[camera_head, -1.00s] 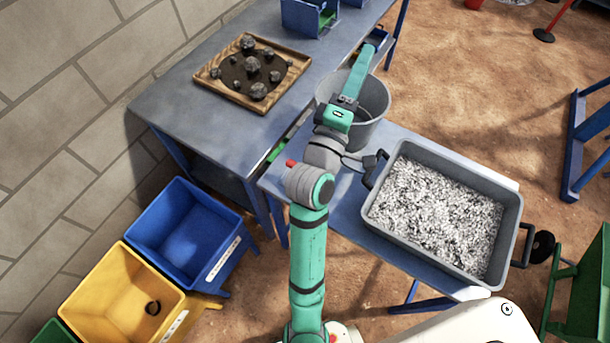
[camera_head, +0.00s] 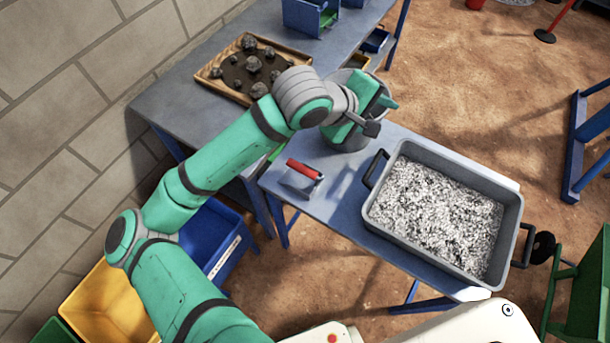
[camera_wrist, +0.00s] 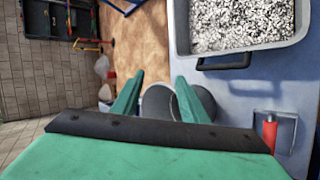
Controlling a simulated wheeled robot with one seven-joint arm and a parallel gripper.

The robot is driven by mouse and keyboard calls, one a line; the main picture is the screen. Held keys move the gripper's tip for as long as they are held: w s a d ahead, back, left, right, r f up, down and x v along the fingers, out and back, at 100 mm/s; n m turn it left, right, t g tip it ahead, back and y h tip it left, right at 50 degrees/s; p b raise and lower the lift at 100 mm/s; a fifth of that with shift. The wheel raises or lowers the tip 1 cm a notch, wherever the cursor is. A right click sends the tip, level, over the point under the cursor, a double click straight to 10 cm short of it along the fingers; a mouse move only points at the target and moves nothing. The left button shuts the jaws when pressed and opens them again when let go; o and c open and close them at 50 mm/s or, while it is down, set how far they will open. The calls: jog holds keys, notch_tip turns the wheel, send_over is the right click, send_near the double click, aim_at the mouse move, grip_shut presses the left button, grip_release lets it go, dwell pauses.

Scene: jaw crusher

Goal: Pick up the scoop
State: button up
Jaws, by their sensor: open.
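The scoop (camera_head: 301,180) has a red handle and a grey metal body. It lies on the left part of the blue table (camera_head: 335,200), left of the grey tub. In the wrist view the scoop's red handle (camera_wrist: 270,132) shows at the lower right, partly cut off by my wrist.
A grey tub (camera_head: 375,215) of pale gravel stands on the blue table's right side. The grey bucket (camera_head: 350,146) is partly hidden behind my gripper. A wooden tray (camera_head: 212,80) of dark rocks sits on the back bench (camera_head: 170,105). Blue and yellow bins stand at lower left.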

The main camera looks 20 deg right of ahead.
jog(key=a+f+n+y, duration=0.2)
jog(key=a+f+y, duration=0.3)
jog(key=a, duration=0.5)
jog(key=n+y, duration=0.2)
jog(key=y, duration=0.1)
send_near(307, 171)
jog(key=shift+g, duration=0.4)
jog(key=shift+w+x, duration=0.15)
jog(key=shift+x, duration=2.15)
jog(key=shift+w+x, duration=0.2)
jog(key=shift+x, duration=2.1)
jog(key=shift+r, duration=0.1)
grip_shut()
